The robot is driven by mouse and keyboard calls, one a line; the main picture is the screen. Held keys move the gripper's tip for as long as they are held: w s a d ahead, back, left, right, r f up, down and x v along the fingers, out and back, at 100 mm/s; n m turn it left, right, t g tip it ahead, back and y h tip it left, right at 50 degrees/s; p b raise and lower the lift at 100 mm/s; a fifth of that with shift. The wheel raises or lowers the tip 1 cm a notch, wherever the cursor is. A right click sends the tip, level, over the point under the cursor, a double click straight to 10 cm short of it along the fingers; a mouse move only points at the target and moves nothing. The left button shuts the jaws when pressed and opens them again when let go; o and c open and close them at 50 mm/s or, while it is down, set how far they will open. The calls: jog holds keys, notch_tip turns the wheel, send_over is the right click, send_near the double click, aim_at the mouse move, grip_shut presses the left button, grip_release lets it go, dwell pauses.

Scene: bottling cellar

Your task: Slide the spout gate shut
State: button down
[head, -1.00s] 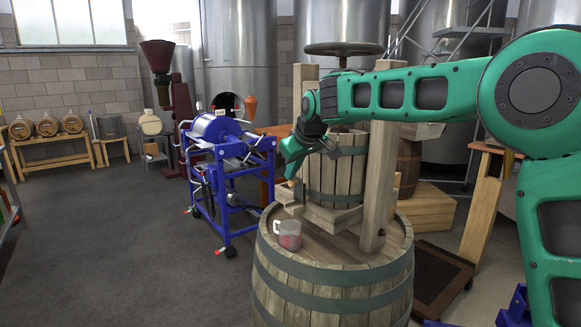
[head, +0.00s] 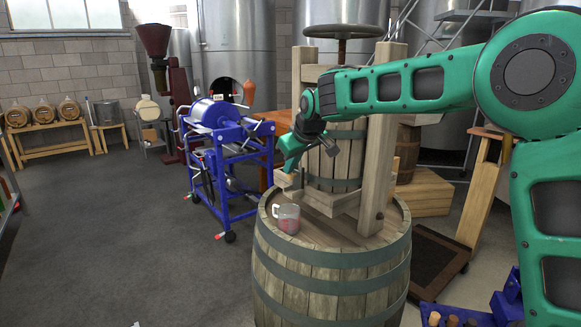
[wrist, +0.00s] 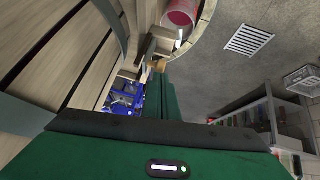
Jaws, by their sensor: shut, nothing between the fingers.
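The basket press (head: 335,165) stands on an upright barrel (head: 330,260). Its wooden spout (head: 292,190) points to the front left, above a clear jug (head: 287,218) with red liquid. My gripper (head: 288,172) is shut and empty, pointing down at the spout's left end. In the wrist view, my green fingers (wrist: 180,98) lie close together beside a small wooden knob (wrist: 158,65) and a dark piece (wrist: 147,48) near the spout, likely the gate. Whether they touch, and how far the gate is open, I cannot tell. The jug (wrist: 181,15) shows at the top.
A blue wheeled machine (head: 225,160) stands left of the barrel. A wooden press post (head: 380,150) rises close under my forearm. A wooden box (head: 425,190) sits behind at right. The floor at left is clear.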

jog(key=w+a+r+v, duration=0.1)
jog(key=v, duration=1.1)
jog(key=shift+w+a+r, duration=0.15)
jog(key=shift+a+r, duration=0.05)
jog(key=shift+r, duration=0.45)
jog(key=s+d+f+m+g+h, duration=0.1)
jog(key=s+d+f+m, duration=0.3)
jog(key=d, duration=0.6)
jog(key=s+d+f+m+g+h, duration=0.1)
jog(key=s+d+f+h, duration=0.15)
jog(key=s+d, duration=0.5)
jog(key=s+d+f+m+g, duration=0.15)
jog(key=s+d+f, duration=0.25)
jog(key=d, duration=0.8)
jog(key=s+d+f+m+g, duration=0.1)
jog(key=s+d+f+m, duration=0.1)
jog(key=s, duration=0.8)
jog(key=s+d+f+m+g, duration=0.1)
jog(key=s+d+f+m, duration=0.2)
jog(key=s, duration=0.7)
jog(key=s+d+f+m+g, duration=0.1)
jog(key=s+d+f+m, duration=0.2)
jog(key=s+f, duration=0.6)
jog(key=s+d, duration=0.1)
jog(key=d, duration=0.1)
jog(key=shift+d, duration=0.3)
